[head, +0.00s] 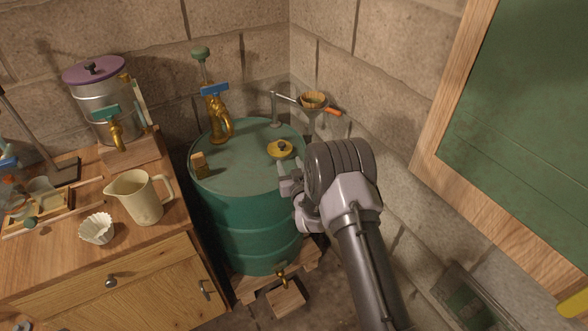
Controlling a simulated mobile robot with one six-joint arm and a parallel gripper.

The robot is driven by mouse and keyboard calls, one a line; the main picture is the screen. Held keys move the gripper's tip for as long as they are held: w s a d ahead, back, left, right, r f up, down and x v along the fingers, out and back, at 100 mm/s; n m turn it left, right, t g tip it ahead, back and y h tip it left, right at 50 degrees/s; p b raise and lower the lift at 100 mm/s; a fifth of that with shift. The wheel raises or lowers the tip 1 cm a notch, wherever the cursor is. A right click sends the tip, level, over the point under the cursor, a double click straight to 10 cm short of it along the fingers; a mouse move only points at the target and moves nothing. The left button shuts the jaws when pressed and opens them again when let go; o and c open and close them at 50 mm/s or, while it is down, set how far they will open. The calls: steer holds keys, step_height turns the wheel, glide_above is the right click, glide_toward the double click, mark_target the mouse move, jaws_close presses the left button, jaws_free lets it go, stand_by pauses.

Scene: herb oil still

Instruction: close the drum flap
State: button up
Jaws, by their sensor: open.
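The green drum (240,225) stands on a wooden base in the corner, with its round top facing up. A small yellow round piece with a dark knob (280,149) is on the right part of the drum top. It may be the flap, but I cannot tell how far open it is. My gripper (287,177) is at the drum's right rim, just below the yellow piece in the picture and apparently apart from it. It is open, with nothing visible between its fingers. My wrist hides part of the drum's right side.
A brass tap (217,120) and a small wooden block (198,163) are on the drum top. A funnel (312,103) hangs on a wall arm behind. The wooden cabinet (150,275) at left holds a cream jug (142,197). Stone walls close in behind and right.

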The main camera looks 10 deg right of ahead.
steer(key=s+r+p, duration=0.1)
steer(key=s, duration=0.6)
steer(key=shift+d, duration=0.45)
step_height(320, 180, up, 11)
steer(key=w+d+m+g+h, duration=0.1)
steer(key=d+m+h, duration=0.1)
steer(key=d, duration=0.1)
steer(key=s+d+r+m+g, duration=0.2)
steer(key=s+r+g, duration=0.1)
steer(key=s+r, duration=0.55)
steer(key=s+a+r+g, duration=0.1)
steer(key=s+r+g, duration=0.1)
steer(key=s, duration=0.8)
steer(key=s+a+r+m+g+y, duration=0.1)
steer(key=s+r+g, duration=0.1)
steer(key=s, duration=0.9)
steer(key=s+a+r+g+y, duration=0.1)
steer(key=s+r+g, duration=0.1)
steer(key=s, duration=0.9)
steer(key=shift+s+a+r+m, duration=0.15)
steer(key=shift+a+r+m, duration=0.25)
steer(key=shift+r, duration=0.35)
